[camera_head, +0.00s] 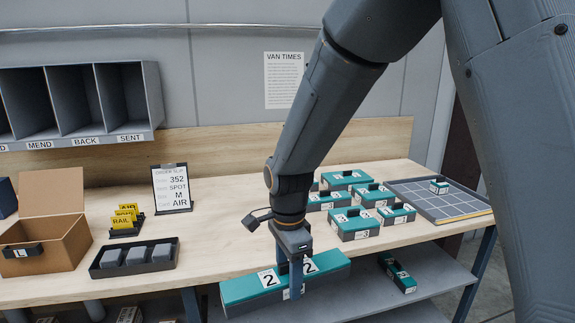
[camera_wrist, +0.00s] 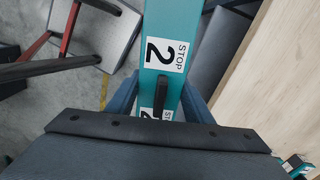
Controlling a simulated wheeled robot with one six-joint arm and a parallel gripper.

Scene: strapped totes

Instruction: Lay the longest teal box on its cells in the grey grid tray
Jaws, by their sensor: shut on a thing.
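A long teal box (camera_head: 240,292) with white "2" labels looks like the longest teal box in view; it also shows in the wrist view (camera_wrist: 158,25). My gripper (camera_head: 290,280) is shut on its middle, at the black handle on top, with a blue finger on each side in the wrist view (camera_wrist: 160,100). The box is level, in front of the table's front edge. The grey grid tray (camera_head: 470,210) lies at the table's right end. A small teal box (camera_head: 439,186) stands in it; its other visible cells are empty.
Several shorter teal boxes (camera_head: 355,224) stand on the table left of the tray. Another teal box (camera_head: 397,272) lies on the lower shelf (camera_head: 420,262). A cardboard box (camera_head: 70,240), a black tray (camera_head: 110,272) and a slip stand (camera_head: 172,188) are at left.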

